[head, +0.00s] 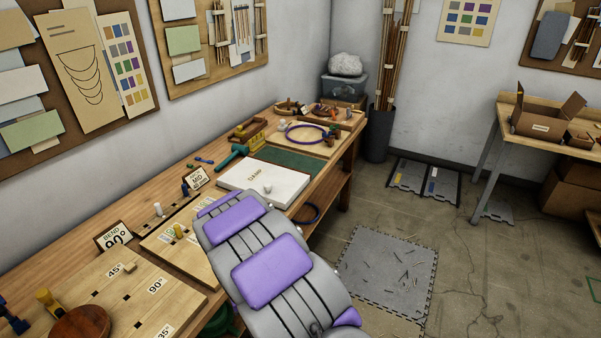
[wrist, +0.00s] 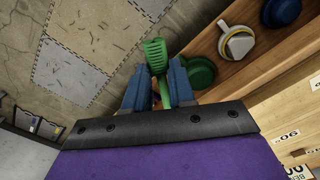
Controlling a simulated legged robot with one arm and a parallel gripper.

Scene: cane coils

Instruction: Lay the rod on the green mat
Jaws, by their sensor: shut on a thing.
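The dark green mat (head: 288,161) lies flat on the long wooden bench, behind the white board, and its visible part is bare. In the wrist view my gripper (wrist: 158,88) has its two blue fingers closed on a slim green piece with a ribbed end (wrist: 155,52), which I take to be the rod. The ribbed end sticks out past the fingertips, with floor and the bench edge beyond. In the head view my arm hides the gripper and most of what it holds, near the bench's front edge.
A white board (head: 262,182) with a small pale knob stands in front of the mat. A teal tool (head: 236,153) lies to its left, and a purple hoop (head: 306,133) on a wooden board behind. Peg boards (head: 125,285) fill the near bench.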

